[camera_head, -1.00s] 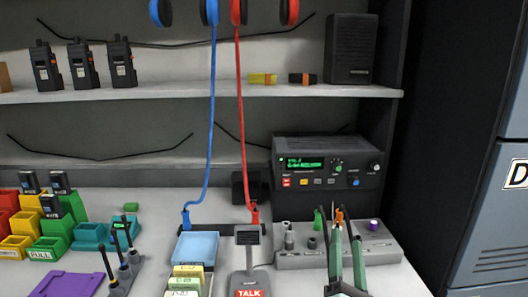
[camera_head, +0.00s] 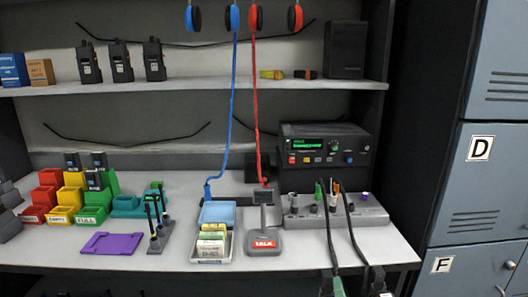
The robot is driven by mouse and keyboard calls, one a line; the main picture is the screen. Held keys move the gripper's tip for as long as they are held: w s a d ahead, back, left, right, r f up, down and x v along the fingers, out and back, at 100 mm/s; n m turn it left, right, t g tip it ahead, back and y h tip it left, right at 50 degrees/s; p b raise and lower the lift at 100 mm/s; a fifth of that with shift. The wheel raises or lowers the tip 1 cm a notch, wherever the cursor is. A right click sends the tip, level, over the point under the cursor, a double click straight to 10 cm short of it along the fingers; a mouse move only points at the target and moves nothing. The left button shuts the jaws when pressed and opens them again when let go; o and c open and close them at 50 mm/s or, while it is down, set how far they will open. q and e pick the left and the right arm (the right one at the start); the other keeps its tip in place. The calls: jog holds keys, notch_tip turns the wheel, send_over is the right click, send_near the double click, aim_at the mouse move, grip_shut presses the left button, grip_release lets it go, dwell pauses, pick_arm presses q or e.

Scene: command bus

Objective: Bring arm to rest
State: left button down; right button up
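My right gripper (camera_head: 357,284) is at the bottom edge, right of centre, in front of the desk's front edge. Its two fingers show apart with nothing seen between them; the rest of it is cut off by the frame. Two dark curved strips rise from beside it to the jack panel (camera_head: 298,221); I cannot tell whether they are cables or finger parts. My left gripper is not in view.
The desk (camera_head: 190,264) holds coloured bins (camera_head: 92,214), a purple plate (camera_head: 112,243), a card tray (camera_head: 226,249), a talk microphone (camera_head: 264,243) and a radio unit (camera_head: 326,146). Headsets (camera_head: 232,17) hang above. Grey lockers (camera_head: 480,190) stand right.

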jog(key=s+a+f+m+g+y, duration=0.2)
jog(key=s+f+m+g+y, duration=0.5)
jog(key=s+f+m, duration=1.35)
pick_arm(q)
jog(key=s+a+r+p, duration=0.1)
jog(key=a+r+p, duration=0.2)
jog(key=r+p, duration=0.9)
jog(key=p, duration=0.4)
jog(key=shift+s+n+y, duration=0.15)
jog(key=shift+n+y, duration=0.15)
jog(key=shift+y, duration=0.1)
pick_arm(e)
notch_tip(320, 180, up, 10)
jog(key=d+n+g+h, duration=0.1)
jog(key=d+h, duration=0.1)
jog(key=d, duration=0.1)
jog(key=shift+s+f+h, duration=0.25)
jog(key=shift+s+h, duration=0.15)
jog(key=shift+s, duration=0.05)
jog(key=shift+a, duration=0.1)
